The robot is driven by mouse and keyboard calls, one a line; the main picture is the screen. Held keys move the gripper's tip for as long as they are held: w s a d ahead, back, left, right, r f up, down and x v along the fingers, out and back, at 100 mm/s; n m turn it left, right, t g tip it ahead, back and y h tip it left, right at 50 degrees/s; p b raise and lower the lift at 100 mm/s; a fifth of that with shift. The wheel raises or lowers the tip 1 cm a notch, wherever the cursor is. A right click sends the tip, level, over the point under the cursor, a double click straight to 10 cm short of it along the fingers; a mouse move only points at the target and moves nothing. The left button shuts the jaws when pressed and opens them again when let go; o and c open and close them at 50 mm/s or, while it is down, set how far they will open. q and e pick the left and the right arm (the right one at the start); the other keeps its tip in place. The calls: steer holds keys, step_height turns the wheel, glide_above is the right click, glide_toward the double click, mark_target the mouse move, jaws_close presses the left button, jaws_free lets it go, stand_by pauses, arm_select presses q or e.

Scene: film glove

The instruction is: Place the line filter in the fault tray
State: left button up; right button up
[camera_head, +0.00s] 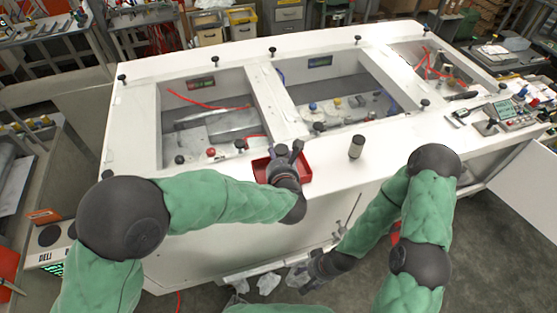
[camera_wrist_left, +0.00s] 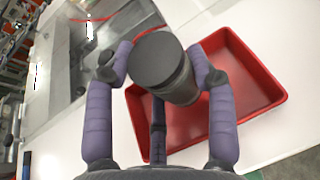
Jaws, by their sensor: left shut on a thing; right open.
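The line filter, a dark grey cylinder with a black cap (camera_wrist_left: 165,65), is held between the purple-padded fingers of my left gripper (camera_wrist_left: 160,85). The red fault tray (camera_wrist_left: 262,75) lies behind it in the left wrist view, and the filter overlaps the tray's left part. In the head view my left gripper (camera_head: 283,160) is over the red tray (camera_head: 305,172) on the white bench's front ledge. The height of the filter above the tray floor is unclear. My right gripper (camera_head: 318,268) is open and empty, low in front of the bench.
A similar dark cylinder (camera_head: 356,147) stands upright on the ledge right of the tray. The white bench (camera_head: 225,180) has open bays behind, with black knobs along its edges. A control box (camera_head: 508,112) sits at the right end.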

arm_select(q)
steer(key=shift+d+f, duration=0.1)
steer(key=shift+f, duration=0.95)
steer(key=shift+f, duration=0.1)
steer(key=o, duration=0.9)
steer(key=shift+s+r, duration=0.1)
steer(key=shift+r, duration=0.15)
steer(key=v, duration=1.1)
steer(key=shift+s, duration=0.4)
